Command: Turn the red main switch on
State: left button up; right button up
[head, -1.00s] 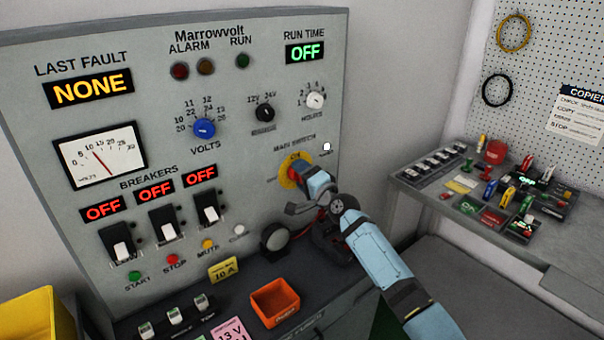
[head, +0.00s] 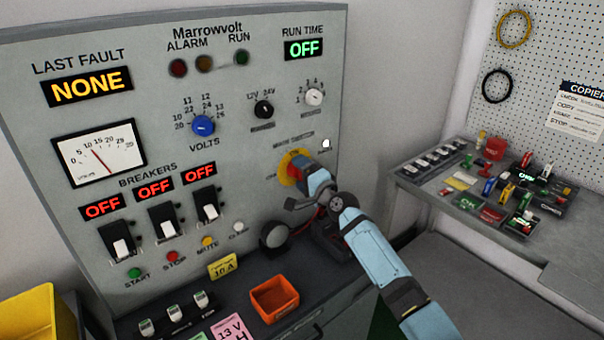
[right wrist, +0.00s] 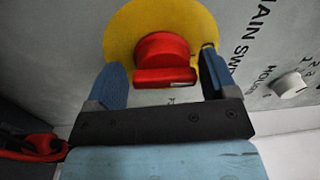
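The red main switch (right wrist: 163,58) is a round knob with a bar grip, on a yellow disc (right wrist: 120,32) on the grey panel. In the head view the yellow disc (head: 287,170) is partly covered by my right gripper (head: 300,170). In the right wrist view the two blue fingers of my right gripper (right wrist: 163,78) are open, one on each side of the red knob, with gaps between them and it. The switch's ON and OFF markings are mostly hidden or too small to read. My left gripper is not in view.
The panel carries a blue volts dial (head: 203,126), a white hours knob (head: 314,97) and breakers (head: 161,222) showing OFF. The run time display (head: 303,49) reads OFF. An orange bin (head: 274,299) stands below. A side bench (head: 410,184) with small parts is at right.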

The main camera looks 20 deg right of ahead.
jog(key=shift+r, duration=0.1)
jog(key=v, duration=1.4)
jog(key=shift+f, duration=0.2)
jog(key=s+a+f+n+g+h+p, duration=0.1)
jog(key=s+a+f+n+g+p, duration=0.1)
jog(key=s+f+n, duration=0.35)
jog(key=s+a+f+n+g+h+p, duration=0.1)
jog(key=s+a+f+n+g+p, duration=0.1)
jog(key=s+f, duration=0.65)
jog(key=s+a+f+n+g+p, duration=0.1)
jog(key=s+a+f+n, duration=0.1)
jog(key=s, duration=0.8)
jog(key=s+a+f+n+g+h+p, duration=0.1)
jog(key=s+n, duration=0.4)
jog(key=s, duration=0.5)
notch_tip(320, 180, down, 3)
jog(key=shift+a+r+g+p, duration=0.2)
jog(key=shift+a+g+p, duration=0.1)
jog(key=shift+a+p, duration=0.35)
